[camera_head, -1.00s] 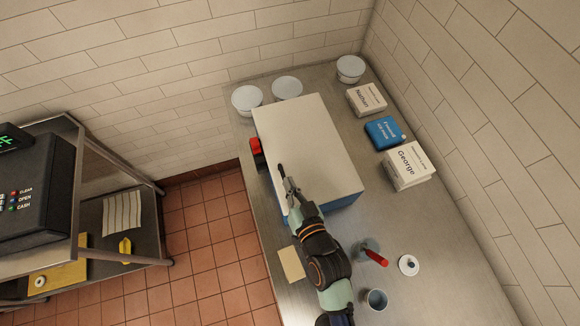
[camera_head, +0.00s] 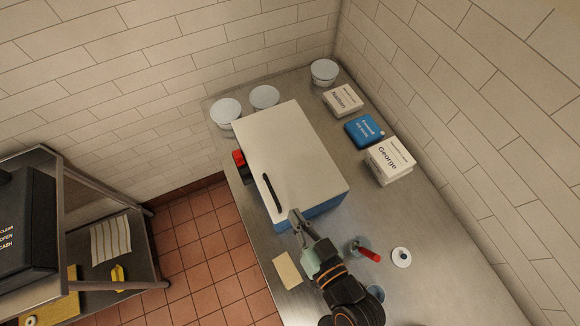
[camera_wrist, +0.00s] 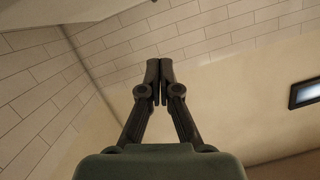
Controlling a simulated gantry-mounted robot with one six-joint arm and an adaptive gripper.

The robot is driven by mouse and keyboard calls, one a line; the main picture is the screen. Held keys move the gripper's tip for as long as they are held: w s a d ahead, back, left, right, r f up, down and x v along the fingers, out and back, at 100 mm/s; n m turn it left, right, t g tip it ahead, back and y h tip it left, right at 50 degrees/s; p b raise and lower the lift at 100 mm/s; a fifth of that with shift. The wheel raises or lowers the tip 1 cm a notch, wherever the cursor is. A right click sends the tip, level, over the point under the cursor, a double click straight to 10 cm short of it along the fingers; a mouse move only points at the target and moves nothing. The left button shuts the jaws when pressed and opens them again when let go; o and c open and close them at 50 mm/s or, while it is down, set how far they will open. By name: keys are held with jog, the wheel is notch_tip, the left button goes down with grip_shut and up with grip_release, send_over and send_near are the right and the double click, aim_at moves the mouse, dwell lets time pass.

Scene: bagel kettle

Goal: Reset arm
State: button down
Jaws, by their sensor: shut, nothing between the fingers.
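My gripper (camera_head: 294,214) is at the near edge of a large white-topped box (camera_head: 290,150) with blue lower sides, on the steel counter. A dark slot or handle (camera_head: 272,193) shows on the box near my fingertips. In the wrist view my gripper (camera_wrist: 160,66) has its two fingers together with nothing between them. The wrist camera looks at the tiled wall (camera_wrist: 190,35) and a pale surface with a dark-framed bright rectangle (camera_wrist: 307,93). I cannot tell from the pictures whether the gripper touches the box.
White tubs (camera_head: 265,97) stand at the back. Boxes, including one marked George (camera_head: 389,160) and a blue one (camera_head: 364,131), line the right. A cup with a red-handled tool (camera_head: 368,254) and a white disc (camera_head: 401,257) are right of my arm. A shelf (camera_head: 110,240) stands left.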

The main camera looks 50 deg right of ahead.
dwell(0.3)
jog(key=w+a+r+n+y+p, duration=0.1)
jog(key=w+a+r+n+p, duration=0.1)
jog(key=r, duration=0.5)
jog(key=w+a+r+n+g+y+p, duration=0.1)
jog(key=w+a+r+n+y+p, duration=0.1)
jog(key=w+a+r+p, duration=0.3)
jog(key=w+a+r+n+y+p, duration=0.2)
jog(key=w+a+r, duration=0.4)
jog(key=r, duration=0.4)
jog(key=shift+a+n+g+p, duration=0.3)
jog(key=shift+a+n+p, duration=0.4)
jog(key=shift+a+p, duration=0.25)
jog(key=shift+d, duration=0.1)
